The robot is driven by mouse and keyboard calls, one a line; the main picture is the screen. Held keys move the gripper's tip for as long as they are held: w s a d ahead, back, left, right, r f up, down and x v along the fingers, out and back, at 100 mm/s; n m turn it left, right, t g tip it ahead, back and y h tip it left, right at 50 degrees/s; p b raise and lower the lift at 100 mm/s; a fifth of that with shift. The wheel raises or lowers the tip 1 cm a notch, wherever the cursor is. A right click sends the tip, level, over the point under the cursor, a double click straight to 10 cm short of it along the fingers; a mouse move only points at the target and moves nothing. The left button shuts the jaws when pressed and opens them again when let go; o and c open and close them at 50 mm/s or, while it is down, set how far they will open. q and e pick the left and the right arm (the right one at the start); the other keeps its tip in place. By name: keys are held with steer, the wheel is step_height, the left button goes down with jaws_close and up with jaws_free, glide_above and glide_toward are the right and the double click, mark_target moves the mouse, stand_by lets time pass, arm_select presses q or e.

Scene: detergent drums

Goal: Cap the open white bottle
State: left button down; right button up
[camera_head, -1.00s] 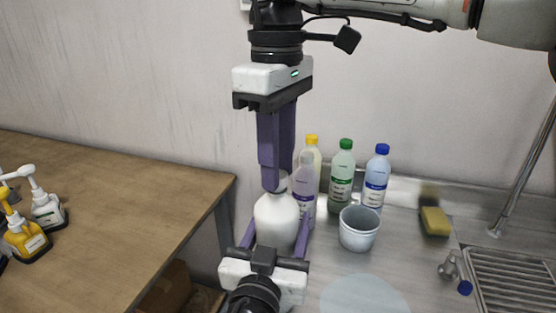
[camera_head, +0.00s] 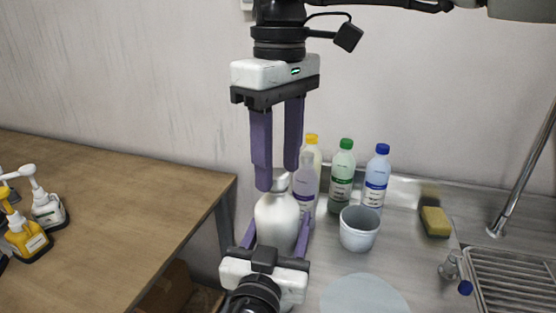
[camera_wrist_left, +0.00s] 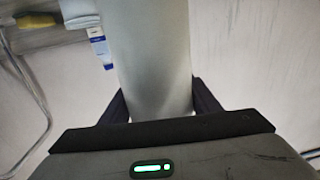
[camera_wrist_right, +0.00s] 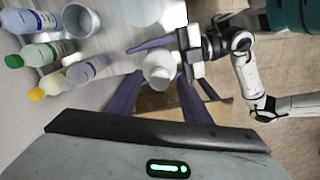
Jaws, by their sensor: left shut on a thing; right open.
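The white bottle (camera_head: 277,222) stands upright between the fingers of my left gripper (camera_head: 275,235), which is shut on its body. In the left wrist view the bottle's pale side (camera_wrist_left: 150,50) fills the middle between the fingers. My right gripper (camera_head: 278,176) points straight down above the bottle. Its two fingers are spread apart, with tips near the bottle's neck. In the right wrist view the white top of the bottle (camera_wrist_right: 158,76) lies between the open fingers. I cannot clearly tell cap from neck there. No separate cap shows in the fingers.
Behind the bottle stand a lilac bottle (camera_head: 304,185), a green-capped bottle (camera_head: 341,178) and a blue-capped bottle (camera_head: 376,180). A grey cup (camera_head: 359,230) stands in front of them. A yellow sponge (camera_head: 435,221) lies right. A wooden table (camera_head: 120,210) with pump dispensers is left.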

steer(key=shift+r, duration=2.15)
steer(key=shift+c, duration=0.2)
